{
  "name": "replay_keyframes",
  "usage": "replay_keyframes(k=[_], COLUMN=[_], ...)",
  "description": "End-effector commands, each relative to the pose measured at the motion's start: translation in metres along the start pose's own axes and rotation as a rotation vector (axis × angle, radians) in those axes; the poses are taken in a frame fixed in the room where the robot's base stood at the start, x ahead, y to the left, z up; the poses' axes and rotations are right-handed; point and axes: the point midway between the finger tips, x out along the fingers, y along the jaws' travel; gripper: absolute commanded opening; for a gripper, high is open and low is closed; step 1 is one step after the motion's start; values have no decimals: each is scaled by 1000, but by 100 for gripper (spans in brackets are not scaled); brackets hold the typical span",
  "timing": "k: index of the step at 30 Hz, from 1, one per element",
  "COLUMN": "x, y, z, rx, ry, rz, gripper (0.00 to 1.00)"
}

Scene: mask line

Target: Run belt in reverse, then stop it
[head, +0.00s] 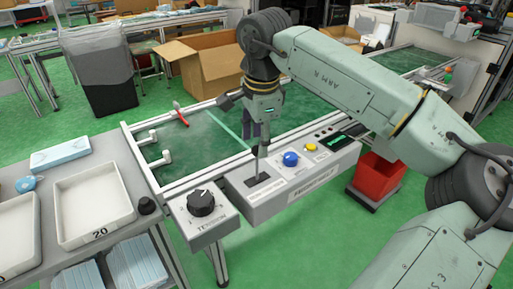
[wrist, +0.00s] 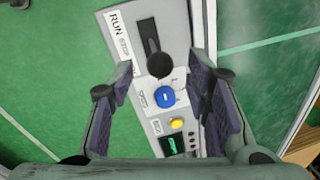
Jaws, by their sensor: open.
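The grey control box (head: 300,170) stands at the front edge of the conveyor. It carries a lever (head: 261,165) in a dark slot, a blue knob (head: 290,158) and a yellow button (head: 310,147). The wrist view shows the lever's black ball (wrist: 159,65), the blue knob (wrist: 165,97) and a label reading RUN and STOP (wrist: 120,35). My gripper (head: 256,138) is open, pointing down above the lever. In the wrist view its fingers (wrist: 160,85) lie on either side of the ball, apart from it. The green belt (head: 205,140) lies behind the box.
A separate box with a black dial (head: 201,203) stands left of the control box. White trays (head: 95,205) are on the left table. A red bin (head: 378,175) is below right, and a cardboard box (head: 205,65) stands behind. A red-handled item (head: 180,114) is at the belt's far edge.

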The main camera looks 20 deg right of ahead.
Motion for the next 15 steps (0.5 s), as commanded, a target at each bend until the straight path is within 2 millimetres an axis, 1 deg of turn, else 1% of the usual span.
replay_keyframes(k=[1,3,6,9,12,15], x=[-13,-28,-48,-64,-74,-80], y=[-1,0,0,0,0,0], z=[-1,0,0,0,0,0], rx=[1,1,2,1,0,0], ry=[3,2,2,1,0,0], rz=[-2,-2,-1,-1,0,0], gripper=[44,44,44,44,44,44])
